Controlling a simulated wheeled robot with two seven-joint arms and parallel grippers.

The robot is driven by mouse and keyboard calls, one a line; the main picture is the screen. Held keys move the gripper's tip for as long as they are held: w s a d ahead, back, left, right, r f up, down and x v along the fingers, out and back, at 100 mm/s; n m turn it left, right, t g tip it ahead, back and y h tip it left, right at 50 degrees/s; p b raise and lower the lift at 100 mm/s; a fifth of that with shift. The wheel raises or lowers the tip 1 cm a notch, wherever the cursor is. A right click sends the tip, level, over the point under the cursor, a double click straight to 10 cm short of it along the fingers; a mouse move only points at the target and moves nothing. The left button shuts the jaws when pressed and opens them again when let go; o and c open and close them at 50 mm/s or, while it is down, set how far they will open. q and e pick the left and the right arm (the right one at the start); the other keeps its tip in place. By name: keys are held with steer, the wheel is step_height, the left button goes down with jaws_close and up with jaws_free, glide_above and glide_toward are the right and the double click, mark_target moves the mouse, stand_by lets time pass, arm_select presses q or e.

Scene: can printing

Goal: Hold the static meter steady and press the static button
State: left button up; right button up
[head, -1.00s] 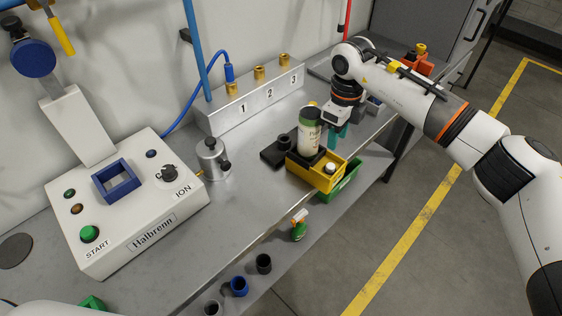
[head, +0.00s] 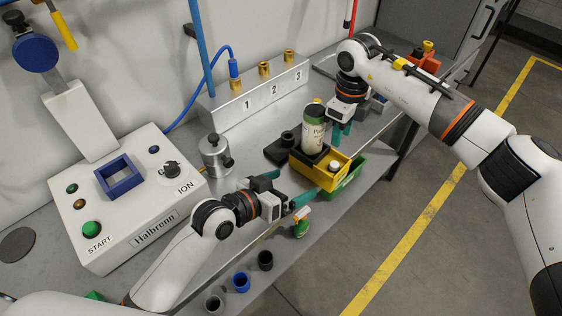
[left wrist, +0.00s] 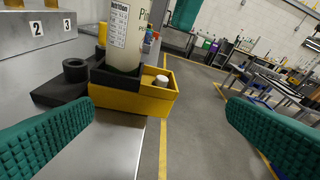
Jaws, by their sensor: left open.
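The yellow box (head: 318,178), which looks like the static meter, sits at the table's front edge with a white round button (head: 333,166) on top. A light green and white labelled can (head: 313,133) stands upright in its black holder. In the left wrist view the box (left wrist: 128,100), its button (left wrist: 162,80) and the can (left wrist: 128,32) are ahead of my fingers. My left gripper (head: 286,188) is open and empty, left of the box and apart from it. My right gripper (head: 342,132) is just behind and right of the can; its finger gap is hard to see.
A green bin (head: 347,178) lies beside the box at the table edge. A black block with a ring (head: 286,146) stands left of it. The white Halbrenn unit (head: 125,205) and a metal cylinder (head: 215,155) are further left. A numbered rail (head: 255,95) is behind.

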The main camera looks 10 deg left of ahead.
arm_select(q)
steer(key=m+y, duration=0.2)
glide_toward(304, 152)
steer(key=x, duration=1.2)
steer(key=shift+t, duration=0.3)
steer(key=shift+c, duration=0.4)
